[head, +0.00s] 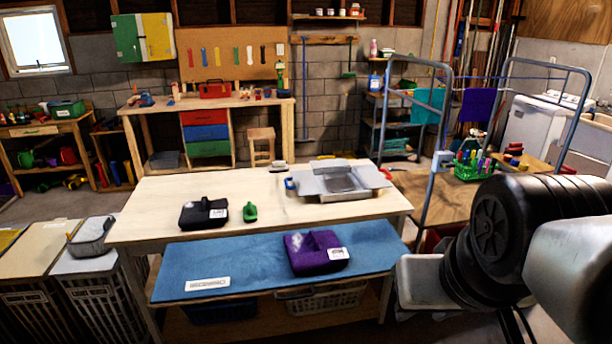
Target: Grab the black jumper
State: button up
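A folded black garment with a white tag, which looks like the black jumper (204,213), lies at the left front of the pale wooden table top (160,190). Nothing covers it. A folded purple garment (316,252) with a white tag lies on a blue surface (225,262) in front of and lower than the table top. Parts of my arm fill the right edge of the picture, well to the right of the black jumper. My gripper's fingers do not show.
A small green object (250,213) lies just right of the black jumper. A grey metal basin (335,180) stands farther right on the table. Covered laundry baskets (90,265) stand at the left. A metal-framed cart (430,200) stands at the right.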

aim_at(195, 213)
jog(key=j+z, duration=0.15)
jog(key=z, duration=0.2)
jog(key=j+z, duration=0.15)
jog(key=z, duration=0.2)
jog(key=j+z, duration=0.15)
jog(key=z, duration=0.2)
jog(key=k+j, duration=0.1)
jog(key=j, duration=2.4)
jog(key=k+j, duration=0.15)
jog(key=j, duration=2.35)
jog(key=k, duration=0.05)
